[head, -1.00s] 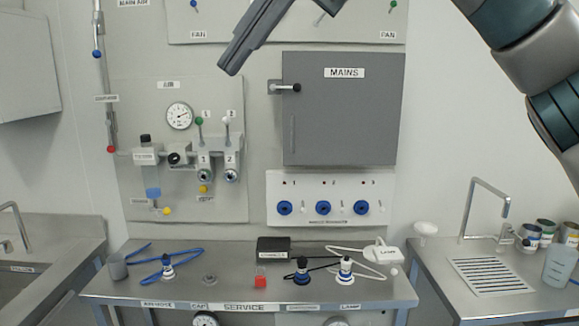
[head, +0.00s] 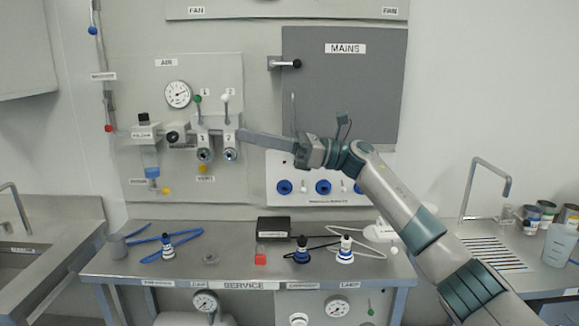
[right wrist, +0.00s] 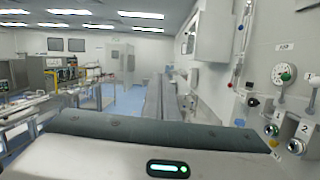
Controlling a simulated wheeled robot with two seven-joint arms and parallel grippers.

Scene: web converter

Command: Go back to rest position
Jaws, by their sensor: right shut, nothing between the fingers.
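My right arm reaches in from the lower right of the head view. Its gripper (head: 247,136) points left, in front of the wall panels, with its tip beside outlet 2 of the air panel (head: 205,95). Its fingers are shut with nothing between them. I cannot tell whether the tip touches the outlet. In the right wrist view the gripper's housing fills the lower part, and the air panel's outlets (right wrist: 296,146) show at the right. My left gripper is in neither view.
The grey MAINS cabinet (head: 340,85) and a panel with blue sockets (head: 284,187) are behind my right arm.

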